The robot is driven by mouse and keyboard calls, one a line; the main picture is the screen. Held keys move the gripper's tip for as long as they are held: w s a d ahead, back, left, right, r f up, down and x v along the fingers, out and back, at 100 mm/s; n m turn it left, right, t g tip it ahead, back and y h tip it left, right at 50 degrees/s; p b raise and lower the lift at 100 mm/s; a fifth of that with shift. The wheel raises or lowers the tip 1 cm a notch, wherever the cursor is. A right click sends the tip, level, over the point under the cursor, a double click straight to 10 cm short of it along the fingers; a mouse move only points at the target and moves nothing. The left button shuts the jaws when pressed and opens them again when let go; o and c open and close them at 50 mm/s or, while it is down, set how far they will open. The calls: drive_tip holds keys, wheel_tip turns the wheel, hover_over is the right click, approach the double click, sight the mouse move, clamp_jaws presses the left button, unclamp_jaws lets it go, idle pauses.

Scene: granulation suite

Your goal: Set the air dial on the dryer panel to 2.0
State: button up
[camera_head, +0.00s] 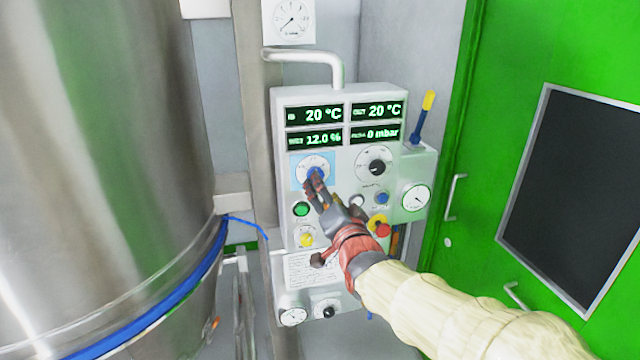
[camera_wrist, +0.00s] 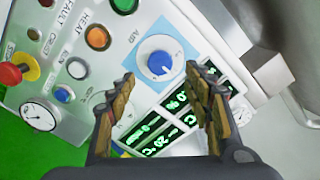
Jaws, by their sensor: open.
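The dryer panel (camera_head: 349,97) is a pale box with green displays in the middle of the head view. The air dial is a blue knob (camera_wrist: 159,62) with a white pointer, on a white scale over a light blue square. In the wrist view it is fully visible, labelled AIR. In the head view the dial (camera_head: 317,161) is partly covered by my fingers. My gripper (camera_head: 316,183) is open in front of the panel, close to the dial. In the wrist view the fingertips (camera_wrist: 160,75) are spread apart with the dial between and slightly beyond them. Contact cannot be told.
A black knob (camera_head: 377,166) sits right of the air dial. A green button (camera_head: 301,209), a yellow knob (camera_head: 306,240) and a red stop button (camera_head: 382,230) lie lower. A steel vessel (camera_head: 105,150) stands left and a green door (camera_head: 540,50) right.

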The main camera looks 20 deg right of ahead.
drive_tip(key=shift+s, duration=2.35)
drive_tip(key=s+f+n+g, duration=0.3)
drive_tip(key=s+f+g, duration=0.1)
drive_tip(key=f, duration=0.4)
drive_tip(key=s+f+n+g, duration=0.2)
drive_tip(key=s+f+g, duration=0.1)
drive_tip(key=s+f, duration=0.3)
drive_tip(key=s+f+n+g, duration=0.1)
drive_tip(key=s+n+g, duration=0.3)
drive_tip(key=s, duration=1.5)
drive_tip(key=shift+g, duration=0.7)
